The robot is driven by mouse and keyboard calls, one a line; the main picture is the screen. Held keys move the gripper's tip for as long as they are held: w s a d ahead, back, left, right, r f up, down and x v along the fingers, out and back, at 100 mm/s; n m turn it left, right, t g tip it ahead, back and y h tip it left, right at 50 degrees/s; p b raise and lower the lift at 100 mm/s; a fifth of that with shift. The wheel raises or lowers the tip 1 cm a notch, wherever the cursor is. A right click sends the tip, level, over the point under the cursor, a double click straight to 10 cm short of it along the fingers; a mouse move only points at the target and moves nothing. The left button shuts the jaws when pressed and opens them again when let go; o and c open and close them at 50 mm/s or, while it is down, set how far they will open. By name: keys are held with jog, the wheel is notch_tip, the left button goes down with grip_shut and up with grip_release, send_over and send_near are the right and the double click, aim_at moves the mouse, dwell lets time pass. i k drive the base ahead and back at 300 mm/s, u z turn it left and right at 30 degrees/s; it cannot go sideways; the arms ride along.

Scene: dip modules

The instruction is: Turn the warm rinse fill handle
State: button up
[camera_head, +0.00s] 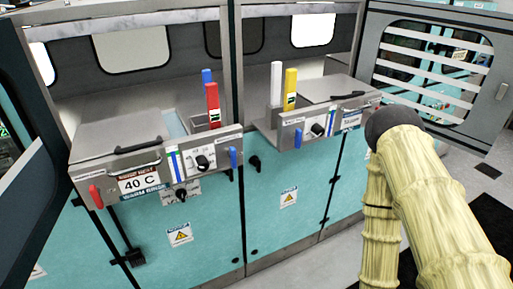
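The warm rinse module (120,145) is the left of two units, marked "40 C" and "WARM RINSE" on a front sign (140,184). Its front carries a red handle (95,196) at the left and a blue handle (233,157) at the right, both hanging down. A black knob (202,162) sits between them. I cannot read which one is the fill handle. My arm, in a pale yellow sleeve, is at the right; my gripper is not visible.
A second module (325,122) stands to the right, with a white lever (276,84), a yellow lever (290,88) and its own blue and red handles. My arm covers part of the area before its right end. An open slatted door (485,125) stands at far right.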

aim_at(232, 153)
jog(key=z, duration=1.65)
jog(key=k, duration=0.8)
jog(key=u, duration=1.5)
